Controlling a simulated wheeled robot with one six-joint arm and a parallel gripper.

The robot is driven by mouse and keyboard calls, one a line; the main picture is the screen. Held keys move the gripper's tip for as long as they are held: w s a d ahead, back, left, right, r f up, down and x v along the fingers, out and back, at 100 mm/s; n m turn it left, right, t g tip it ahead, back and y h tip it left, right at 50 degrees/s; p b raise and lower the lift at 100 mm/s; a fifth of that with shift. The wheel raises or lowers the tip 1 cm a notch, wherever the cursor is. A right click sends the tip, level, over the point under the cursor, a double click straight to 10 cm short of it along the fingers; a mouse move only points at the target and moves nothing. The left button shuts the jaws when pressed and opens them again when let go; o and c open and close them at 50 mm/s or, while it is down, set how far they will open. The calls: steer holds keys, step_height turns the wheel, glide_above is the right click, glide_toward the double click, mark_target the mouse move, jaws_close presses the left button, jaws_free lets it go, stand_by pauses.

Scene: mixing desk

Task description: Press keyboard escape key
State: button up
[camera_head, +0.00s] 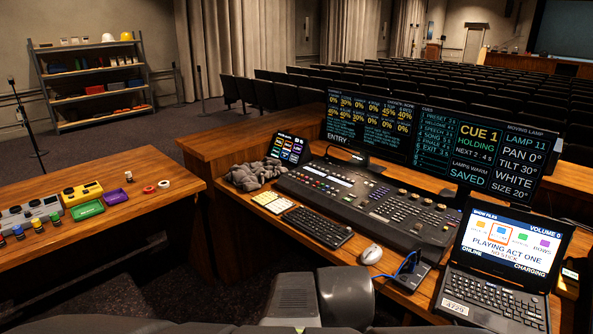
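A black keyboard (317,227) lies on the wooden desk, in front of the mixing console and left of the white mouse. Its keys are too small to read, so I cannot make out the escape key. A laptop (497,298) with its own keyboard stands open at the right; its screen reads "PLAYING ACT ONE". Grey and dark rounded parts, seemingly of my own arm, show at the bottom middle, below the desk's near edge. My gripper's fingertips are not in view.
The mixing console (367,203) fills the desk behind the keyboard. A wide monitor (430,142) stands behind. A side table (135,205) holds small items.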

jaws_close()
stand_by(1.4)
